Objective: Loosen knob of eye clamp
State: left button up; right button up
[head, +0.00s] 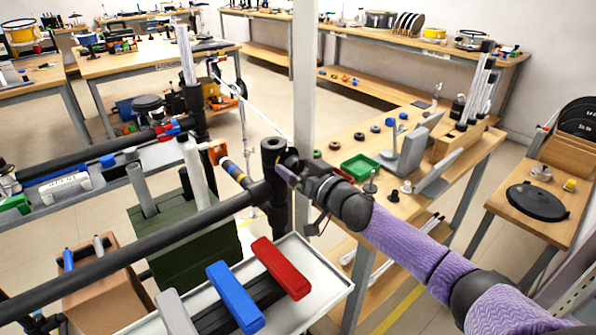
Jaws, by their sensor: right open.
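A black upright clamp-like fitting (274,180) stands at the end of a long black bar (150,248) in the middle of the head view. It is probably the eye clamp, but its knob cannot be told apart clearly. My right gripper (288,168) is open at the fitting's right side, close against it. Its fingertips are small and dark, partly lost against the fitting, and I cannot tell whether they touch it. A short rod with an orange end (216,152) and blue and yellow bands joins the fitting from the left. My left gripper is not in view.
A white tray (335,285) with red (281,268), blue (235,297) and grey blocks lies below the fitting. A pale post (305,90) stands behind. A workbench (345,140) with a green tray (361,167) is at the right. Dark green boxes (190,250) stand below the bar.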

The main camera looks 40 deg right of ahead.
jog(key=c, duration=0.9)
jog(key=shift+c, duration=1.9)
